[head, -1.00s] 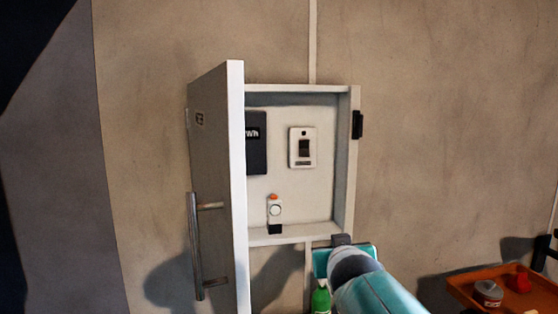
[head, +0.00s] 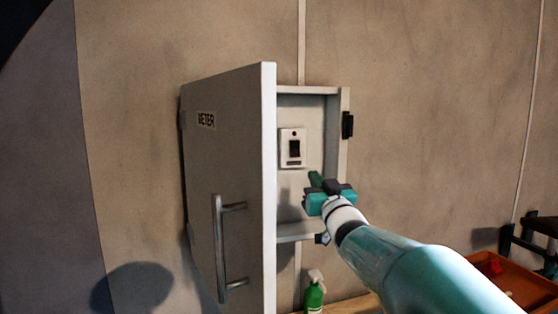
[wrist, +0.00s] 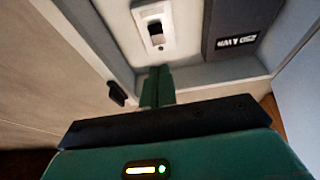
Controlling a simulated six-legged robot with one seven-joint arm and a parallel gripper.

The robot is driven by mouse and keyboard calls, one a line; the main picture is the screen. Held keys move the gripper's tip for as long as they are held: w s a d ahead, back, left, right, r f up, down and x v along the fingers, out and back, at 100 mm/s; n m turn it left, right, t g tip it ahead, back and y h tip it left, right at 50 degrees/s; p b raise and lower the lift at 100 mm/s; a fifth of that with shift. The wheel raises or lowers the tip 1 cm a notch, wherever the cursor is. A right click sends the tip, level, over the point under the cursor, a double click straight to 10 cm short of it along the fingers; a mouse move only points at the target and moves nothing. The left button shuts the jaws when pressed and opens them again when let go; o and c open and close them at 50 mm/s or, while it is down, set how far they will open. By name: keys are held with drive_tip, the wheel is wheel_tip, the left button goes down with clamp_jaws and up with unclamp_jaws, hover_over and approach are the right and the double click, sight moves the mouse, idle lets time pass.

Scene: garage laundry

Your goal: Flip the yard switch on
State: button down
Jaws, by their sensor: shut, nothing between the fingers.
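The yard switch (head: 293,148) is a dark rocker on a white plate, fixed to the back wall inside an open meter cabinet (head: 345,160). It also shows in the wrist view (wrist: 155,27), near the top. My gripper (head: 315,178) is at the cabinet's opening, below and to the right of the switch in the head view. In the wrist view its green fingers (wrist: 157,85) are together and empty, pointing toward the switch. A gap appears to lie between the fingertips and the switch plate. I cannot read the rocker's position.
The cabinet door (head: 235,150), labelled METER, stands open on the left with a bar handle (head: 220,250). A dark meter box (wrist: 235,28) is beside the switch. A green spray bottle (head: 314,292) stands below. An orange tray (head: 500,285) is at the lower right.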

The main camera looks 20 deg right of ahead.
approach(295, 151)
drive_tip(key=shift+w+r, duration=0.7)
drive_tip(key=shift+r, duration=0.9)
drive_tip(key=w, duration=0.1)
drive_tip(key=w+f, duration=0.1)
drive_tip(key=w, duration=0.1)
drive_tip(key=shift+d, duration=0.1)
drive_tip(key=shift+w+f, duration=0.15)
drive_tip(key=shift+w, duration=0.4)
drive_tip(key=shift+t, duration=0.3)
